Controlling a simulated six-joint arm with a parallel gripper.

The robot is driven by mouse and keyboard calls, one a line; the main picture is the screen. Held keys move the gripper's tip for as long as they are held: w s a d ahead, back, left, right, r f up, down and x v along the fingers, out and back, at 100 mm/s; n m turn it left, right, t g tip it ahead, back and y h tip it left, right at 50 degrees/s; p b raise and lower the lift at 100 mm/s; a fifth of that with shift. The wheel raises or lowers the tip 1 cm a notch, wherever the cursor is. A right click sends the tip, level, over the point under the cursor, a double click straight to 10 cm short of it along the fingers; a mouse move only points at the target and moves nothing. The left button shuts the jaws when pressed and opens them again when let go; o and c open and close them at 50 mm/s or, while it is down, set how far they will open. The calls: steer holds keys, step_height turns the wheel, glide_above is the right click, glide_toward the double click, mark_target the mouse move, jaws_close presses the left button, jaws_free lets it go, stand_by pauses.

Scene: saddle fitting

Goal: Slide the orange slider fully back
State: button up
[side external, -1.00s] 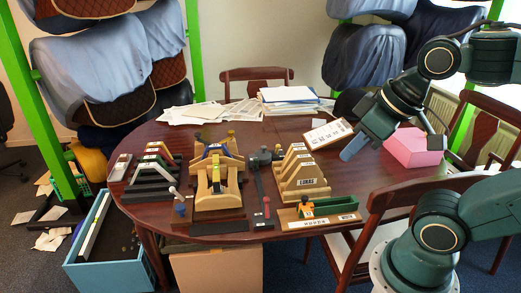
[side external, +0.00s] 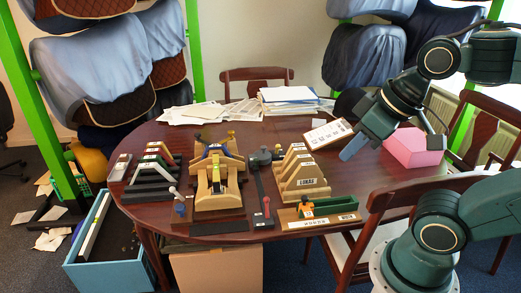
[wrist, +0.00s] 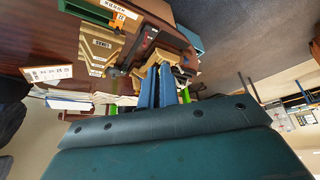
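The orange slider (side external: 306,209) sits at the left end of a green channel (side external: 336,206) on a low wooden base (side external: 290,220) at the table's front right. A dark knob or post shows by the slider. My gripper (side external: 347,154) hangs above the table, behind and to the right of the slider, well apart from it and touching nothing. In the wrist view its two blue fingers (wrist: 160,84) lie close together with nothing visible between them.
A wooden rack marked LUKAS (side external: 303,183) stands behind the slider's base. A dark lever fixture (side external: 261,190) and a wooden saddle fixture (side external: 218,185) stand to the left. A tilted white card (side external: 328,133) and a pink box (side external: 415,148) are near my gripper.

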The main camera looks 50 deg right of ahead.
steer(key=o, duration=0.7)
steer(key=shift+w, duration=0.1)
steer(key=shift+o, duration=0.3)
steer(key=shift+w+d+f, duration=0.1)
steer(key=shift+w+d, duration=0.2)
steer(key=shift+w, duration=0.25)
steer(key=g, duration=0.6)
glide_above(305, 197)
step_height(305, 197, down, 15)
steer(key=shift+f, duration=0.15)
steer(key=shift+f, duration=6.8)
jaws_close()
